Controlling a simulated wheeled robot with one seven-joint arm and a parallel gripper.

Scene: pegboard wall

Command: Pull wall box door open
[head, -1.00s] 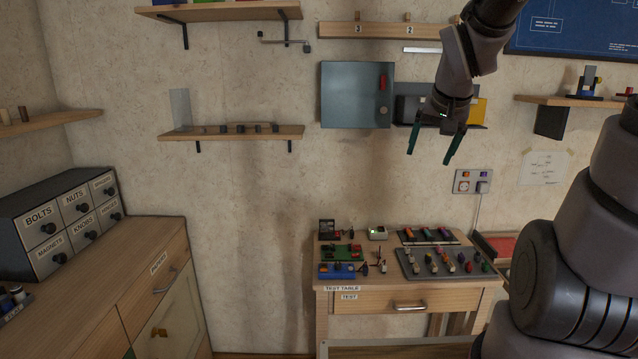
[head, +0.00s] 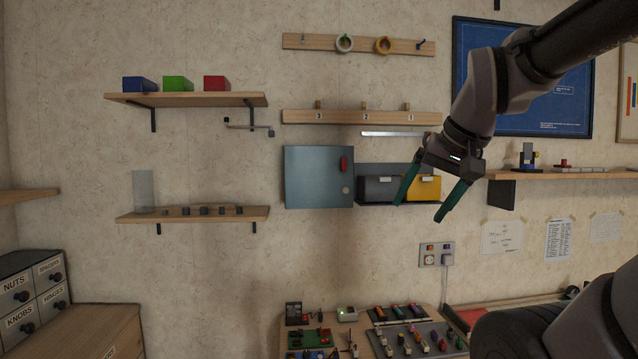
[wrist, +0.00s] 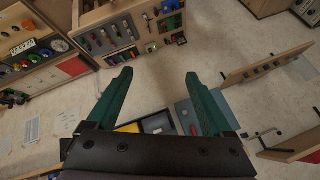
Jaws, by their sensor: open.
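The wall box is on the wall with its grey-blue door (head: 318,178) closed in the head view. A red handle (head: 344,164) sits on the door's upper right, above a small round knob or lock. My gripper (head: 427,213) is open and empty, to the right of the door and in front of the yellow bin. In the wrist view the open fingers of my gripper (wrist: 157,75) point outward, and the door (wrist: 184,113) is partly hidden behind the right finger. The red handle (wrist: 193,130) shows beside that finger. Nothing touches the door.
A dark bin (head: 380,188) and a yellow bin (head: 424,188) hang right of the box. A peg rail (head: 340,116) is above. A shelf (head: 190,215) is at left.

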